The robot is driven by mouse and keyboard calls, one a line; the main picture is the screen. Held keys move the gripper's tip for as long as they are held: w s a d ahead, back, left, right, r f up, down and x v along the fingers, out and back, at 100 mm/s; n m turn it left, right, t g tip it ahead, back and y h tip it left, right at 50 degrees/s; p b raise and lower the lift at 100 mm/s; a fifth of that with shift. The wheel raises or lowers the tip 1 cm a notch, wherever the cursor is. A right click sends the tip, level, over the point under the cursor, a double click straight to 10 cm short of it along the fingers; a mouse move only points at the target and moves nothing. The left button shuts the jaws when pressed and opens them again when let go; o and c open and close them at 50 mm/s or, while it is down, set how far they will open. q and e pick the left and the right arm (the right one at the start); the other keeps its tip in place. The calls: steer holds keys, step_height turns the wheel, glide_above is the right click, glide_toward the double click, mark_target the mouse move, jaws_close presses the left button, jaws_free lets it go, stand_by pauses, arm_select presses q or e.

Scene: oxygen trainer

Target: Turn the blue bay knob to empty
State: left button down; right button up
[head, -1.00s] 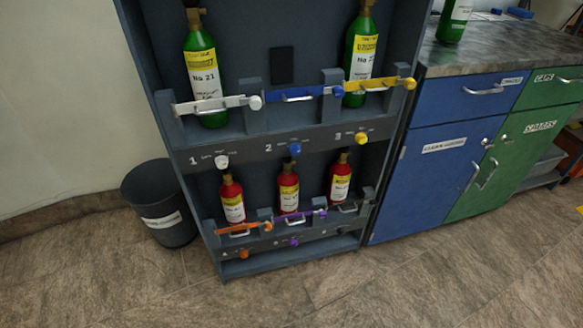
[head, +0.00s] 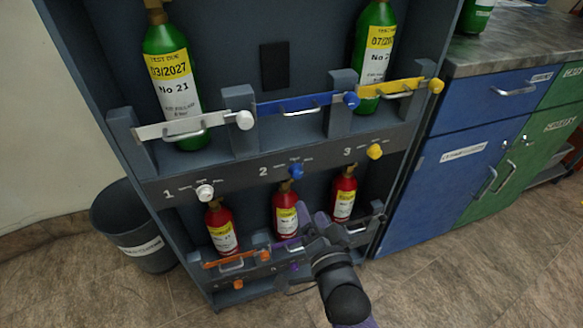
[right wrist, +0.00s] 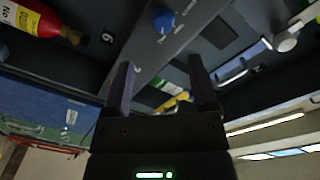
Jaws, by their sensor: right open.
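The blue knob (head: 296,171) sits on the sloped label strip (head: 225,178) beside the number 2, below the blue bar (head: 300,104). Small white labels surround the knob, too small to read, and I cannot tell its setting. The bay behind the blue bar holds no cylinder. My right gripper (head: 302,230) is below the knob, in front of the red cylinders, open and apart from the knob. In the right wrist view the blue knob (right wrist: 162,21) shows beyond the open, empty fingers (right wrist: 160,64), near the top edge. My left gripper is not in view.
Green cylinders stand in the white-barred bay (head: 172,80) and the yellow-barred bay (head: 374,60). A white knob (head: 205,192) and yellow knob (head: 375,151) flank the blue one. Red cylinders (head: 222,232) stand below. A bin (head: 135,225) is left, blue cabinet (head: 440,180) right.

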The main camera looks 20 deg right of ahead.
mark_target(298, 175)
steer(key=w+b, duration=0.5)
steer(key=w, duration=0.4)
steer(key=shift+w+d+r, duration=0.1)
steer(key=shift+d, duration=0.05)
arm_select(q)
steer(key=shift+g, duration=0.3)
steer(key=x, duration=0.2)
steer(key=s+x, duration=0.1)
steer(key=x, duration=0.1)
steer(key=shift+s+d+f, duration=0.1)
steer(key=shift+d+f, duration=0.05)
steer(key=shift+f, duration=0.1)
arm_select(e)
steer(key=shift+w+r, duration=0.15)
steer(key=shift+w, duration=0.05)
steer(key=c, duration=1)
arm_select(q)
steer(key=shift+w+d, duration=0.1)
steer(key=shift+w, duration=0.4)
arm_select(e)
jaws_close()
